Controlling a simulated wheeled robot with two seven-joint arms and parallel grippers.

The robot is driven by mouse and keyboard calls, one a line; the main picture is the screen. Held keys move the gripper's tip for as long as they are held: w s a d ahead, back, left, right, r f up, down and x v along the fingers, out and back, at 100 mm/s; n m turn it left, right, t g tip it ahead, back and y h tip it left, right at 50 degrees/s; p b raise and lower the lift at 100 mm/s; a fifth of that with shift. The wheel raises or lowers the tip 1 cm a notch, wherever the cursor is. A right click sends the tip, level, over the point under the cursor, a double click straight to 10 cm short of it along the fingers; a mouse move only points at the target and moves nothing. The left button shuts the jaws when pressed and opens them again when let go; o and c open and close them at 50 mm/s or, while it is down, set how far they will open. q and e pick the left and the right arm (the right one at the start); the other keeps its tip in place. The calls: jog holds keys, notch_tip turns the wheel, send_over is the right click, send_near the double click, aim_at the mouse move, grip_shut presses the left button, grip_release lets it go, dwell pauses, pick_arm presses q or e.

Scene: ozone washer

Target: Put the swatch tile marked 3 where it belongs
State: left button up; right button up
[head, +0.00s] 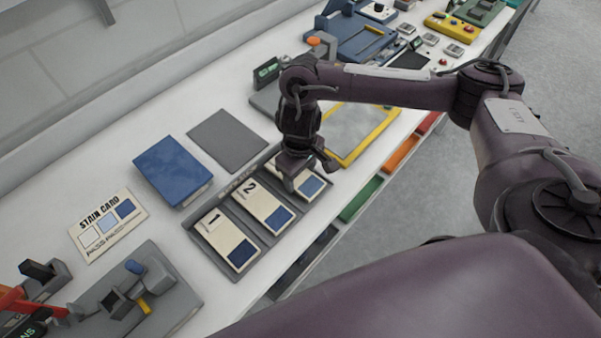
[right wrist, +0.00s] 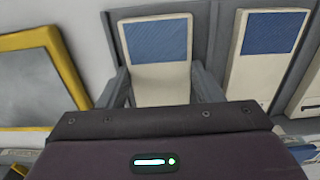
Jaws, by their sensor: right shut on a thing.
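My right gripper (head: 302,178) is shut on a cream swatch tile (head: 312,187) with a blue patch. The tile is over or in the third place of the grey rack (head: 213,257), beside tile 2 (head: 262,206); I cannot tell if it rests on the rack floor. Its number is hidden by the gripper. Tile 1 (head: 226,238) lies at the other end. In the right wrist view the held tile (right wrist: 160,72) sits between the two fingers (right wrist: 160,90), in line with tile 2 (right wrist: 266,60). My left gripper is not in view.
A stain card (head: 107,224), a blue pad (head: 172,170) and a grey pad (head: 228,140) lie behind the rack. A yellow-framed grey tray (head: 360,128) is right of it. A grey fixture (head: 140,297) stands at the lower left. Coloured bins (head: 361,198) line the front edge.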

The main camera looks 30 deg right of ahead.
aim_at(300, 178)
jog(key=shift+f, duration=0.15)
jog(key=o, duration=0.9)
jog(key=shift+w+r, duration=0.1)
jog(key=shift+r, duration=0.3)
jog(key=shift+r+p, duration=1.55)
jog(key=shift+r, duration=4.2)
